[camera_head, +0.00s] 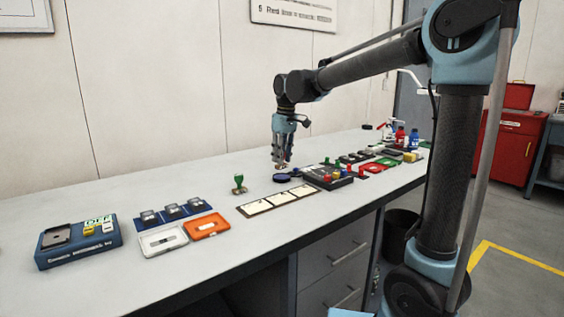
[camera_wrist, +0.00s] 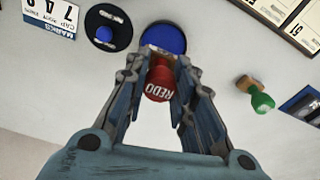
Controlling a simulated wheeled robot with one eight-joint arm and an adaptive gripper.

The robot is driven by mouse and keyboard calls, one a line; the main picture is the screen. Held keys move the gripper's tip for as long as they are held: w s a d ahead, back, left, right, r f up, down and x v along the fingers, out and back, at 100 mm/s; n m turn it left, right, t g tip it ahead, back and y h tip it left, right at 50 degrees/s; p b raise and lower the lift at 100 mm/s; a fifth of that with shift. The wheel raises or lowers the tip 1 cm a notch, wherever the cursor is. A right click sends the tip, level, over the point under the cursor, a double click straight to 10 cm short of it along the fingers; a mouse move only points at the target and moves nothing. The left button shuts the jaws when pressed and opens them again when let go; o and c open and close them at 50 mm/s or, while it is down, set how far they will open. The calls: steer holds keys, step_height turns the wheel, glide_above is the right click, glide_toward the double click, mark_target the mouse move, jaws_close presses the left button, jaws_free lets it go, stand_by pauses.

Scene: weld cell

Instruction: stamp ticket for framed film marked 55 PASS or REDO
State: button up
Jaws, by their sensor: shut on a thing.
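My gripper (camera_head: 281,165) is shut on a red-handled stamp marked REDO (camera_wrist: 157,82), and the wrist view shows the gripper (camera_wrist: 159,78) around its handle. The stamp's tan block is over the near edge of a round blue ink pad (camera_wrist: 163,38), also in the head view (camera_head: 282,178); touching or just above, I cannot tell. A green-handled stamp (camera_head: 239,181) stands on the table to the left, also in the wrist view (camera_wrist: 262,101). White tickets (camera_head: 278,198) lie in a dark holder near the pad. Small framed films (camera_head: 172,211) sit in a blue rack; their numbers are unreadable.
A white tray (camera_head: 162,239) and an orange tray (camera_head: 205,225) lie before the rack. A blue device (camera_head: 78,248) stands far left. A box with coloured buttons (camera_head: 328,178) and bottles (camera_head: 400,136) are to the right. A black round lid-like disc (camera_wrist: 107,28) lies beside the pad.

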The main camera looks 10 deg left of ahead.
steer(key=shift+r, duration=1.9)
